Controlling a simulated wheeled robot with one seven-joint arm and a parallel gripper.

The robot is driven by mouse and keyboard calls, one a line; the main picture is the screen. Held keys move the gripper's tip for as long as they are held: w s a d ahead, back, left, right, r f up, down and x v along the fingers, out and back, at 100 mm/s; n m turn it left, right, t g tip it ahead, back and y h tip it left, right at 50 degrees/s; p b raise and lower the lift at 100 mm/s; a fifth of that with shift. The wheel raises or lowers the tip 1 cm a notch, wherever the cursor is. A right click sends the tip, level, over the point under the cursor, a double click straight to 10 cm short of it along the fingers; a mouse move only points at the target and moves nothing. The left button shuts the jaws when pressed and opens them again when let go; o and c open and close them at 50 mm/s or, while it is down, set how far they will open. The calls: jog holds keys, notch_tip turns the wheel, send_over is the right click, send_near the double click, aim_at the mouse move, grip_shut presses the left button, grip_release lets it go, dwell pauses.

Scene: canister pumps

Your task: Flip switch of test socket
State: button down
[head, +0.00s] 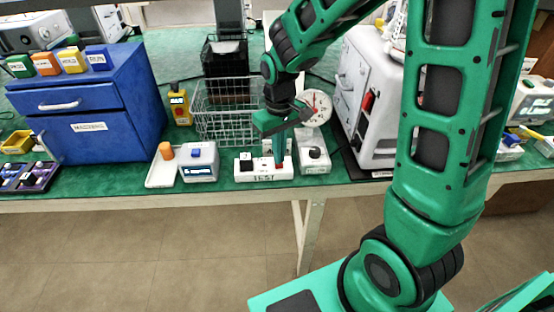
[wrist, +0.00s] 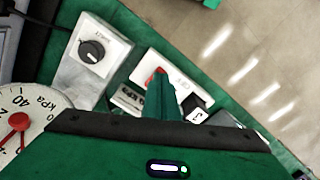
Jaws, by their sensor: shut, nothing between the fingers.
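The test socket (head: 250,177) is a white strip marked TEST at the front of the green bench. A black plug-like block (head: 245,163) stands at its left end. It also shows in the wrist view (wrist: 195,108). The socket's red switch (wrist: 157,74) is at the other end, partly covered by my fingers in the wrist view. My gripper (head: 279,163) points down with its fingers shut and empty, the tips right at the red switch. I cannot tell whether they touch it, or which way the switch is tipped.
A grey box with a black knob (head: 315,154) stands close to the right of the socket. A pressure gauge (head: 318,107) and a wire basket (head: 222,122) are behind. A grey device with a blue button (head: 199,163) stands to the left. The bench's front edge is close.

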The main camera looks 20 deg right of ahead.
notch_tip(320, 180, up, 6)
dwell(0.8)
jog(key=shift+r, duration=0.1)
jog(key=s+d+r+m, duration=0.2)
jog(key=s+d+m, duration=0.2)
jog(key=s+d, duration=0.4)
jog(key=s+d+r+m, duration=0.2)
jog(key=s+d+m, duration=0.2)
jog(key=s+d, duration=0.5)
jog(key=s, duration=0.6)
jog(key=shift+s+d+r+m, duration=0.15)
jog(key=shift+s+d+m, duration=0.05)
jog(key=shift+m, duration=0.2)
jog(key=w+a+r+n, duration=0.1)
jog(key=w+a+n, duration=0.7)
jog(key=w, duration=0.5)
jog(key=w+a+r+n, duration=0.1)
jog(key=w+a+n, duration=0.7)
jog(key=w+n, duration=0.4)
jog(key=shift+w+a+r+n, duration=0.35)
jog(key=shift+a+r+n, duration=0.05)
